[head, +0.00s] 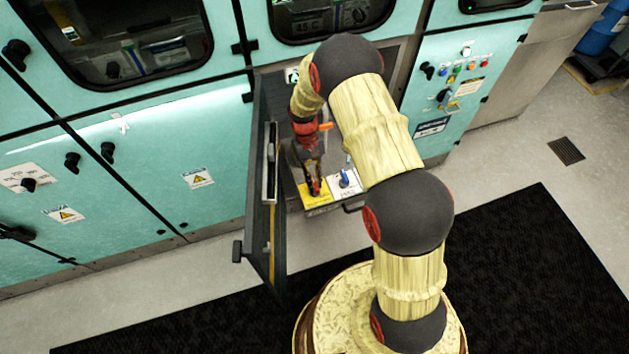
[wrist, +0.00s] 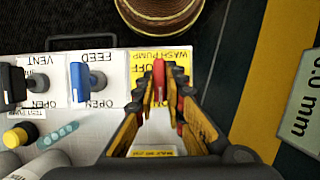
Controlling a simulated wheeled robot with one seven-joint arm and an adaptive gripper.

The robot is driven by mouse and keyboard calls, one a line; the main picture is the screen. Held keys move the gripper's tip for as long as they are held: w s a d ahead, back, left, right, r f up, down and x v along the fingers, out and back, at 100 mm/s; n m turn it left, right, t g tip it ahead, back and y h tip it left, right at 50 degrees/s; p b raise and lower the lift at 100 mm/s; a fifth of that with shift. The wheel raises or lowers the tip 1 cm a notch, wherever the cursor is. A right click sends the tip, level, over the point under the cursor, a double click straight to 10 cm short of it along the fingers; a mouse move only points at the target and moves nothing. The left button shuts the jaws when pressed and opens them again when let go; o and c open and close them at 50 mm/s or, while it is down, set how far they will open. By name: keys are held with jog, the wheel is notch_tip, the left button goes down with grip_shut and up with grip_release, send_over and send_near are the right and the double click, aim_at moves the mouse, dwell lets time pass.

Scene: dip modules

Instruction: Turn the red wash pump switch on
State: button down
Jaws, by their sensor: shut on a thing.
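The red wash pump switch (wrist: 159,75) stands on a yellow label plate (wrist: 178,57) marked WASH PUMP, with OFF and ON lettering upside down in the wrist view. My gripper (wrist: 160,88) has its two fingers on either side of the red switch and is shut on it. The fingers hide part of the plate and of the ON lettering. In the head view my gripper (head: 314,180) reaches down to the yellow plate (head: 316,197) inside the open cabinet bay. The switch's exact angle is hard to tell.
A blue FEED valve handle (wrist: 79,82) and a black VENT handle (wrist: 14,84) sit left of the switch in the wrist view. An open dark cabinet door (head: 258,190) stands left of my arm. A teal panel with buttons (head: 458,90) is to the right.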

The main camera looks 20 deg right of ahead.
jog(key=c, duration=1.9)
grip_release()
jog(key=shift+o, duration=0.3)
jog(key=v, duration=1.2)
